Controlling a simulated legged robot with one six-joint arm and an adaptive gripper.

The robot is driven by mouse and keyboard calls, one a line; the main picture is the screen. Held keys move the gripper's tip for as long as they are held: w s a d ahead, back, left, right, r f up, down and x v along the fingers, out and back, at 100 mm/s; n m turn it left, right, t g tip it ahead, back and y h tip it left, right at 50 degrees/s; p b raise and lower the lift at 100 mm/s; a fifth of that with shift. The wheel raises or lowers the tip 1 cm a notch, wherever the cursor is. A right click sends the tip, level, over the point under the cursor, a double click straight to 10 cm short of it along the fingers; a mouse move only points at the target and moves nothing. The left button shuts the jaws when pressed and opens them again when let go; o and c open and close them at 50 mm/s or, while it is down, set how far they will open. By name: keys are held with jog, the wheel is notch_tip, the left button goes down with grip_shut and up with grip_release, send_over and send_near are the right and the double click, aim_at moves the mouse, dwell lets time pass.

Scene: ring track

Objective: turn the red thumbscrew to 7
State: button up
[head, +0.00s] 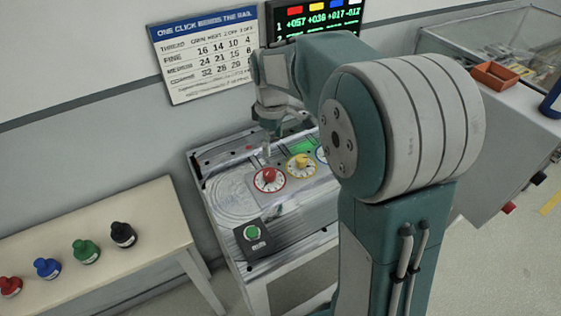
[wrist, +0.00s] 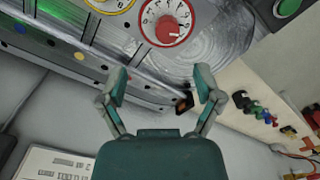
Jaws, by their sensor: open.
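The red thumbscrew (head: 269,175) stands on a white numbered dial (head: 262,186) with a red rim, on the grey machine top in the head view. In the wrist view the red thumbscrew (wrist: 168,29) is near the top, on its dial; the dial's numbers are too small to read surely. My gripper (wrist: 161,88) is open and empty, its two fingers spread apart below the dial in that view, not touching the thumbscrew. In the head view my gripper (head: 268,145) is small, above and behind the red dial.
A yellow thumbscrew (head: 302,160) sits just right of the red one; a blue dial is partly hidden by my arm. A green button (head: 252,233) is on a dark box in front. A chart (head: 205,50) and display (head: 318,16) are behind.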

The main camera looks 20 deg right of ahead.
aim_at(269, 171)
jog(key=f, duration=0.2)
jog(key=a+f, duration=0.2)
jog(key=f, duration=0.1)
jog(key=shift+s+a+f, duration=0.15)
jog(key=shift+a+f, duration=0.1)
jog(key=shift+f, duration=0.05)
jog(key=f, duration=0.1)
jog(key=d+f, duration=0.1)
jog(key=f, duration=0.1)
jog(key=d+f, duration=0.1)
jog(key=f, duration=0.1)
jog(key=shift+a, duration=0.65)
jog(key=c, duration=1)
jog(key=shift+d, duration=0.25)
jog(key=shift+c, duration=0.8)
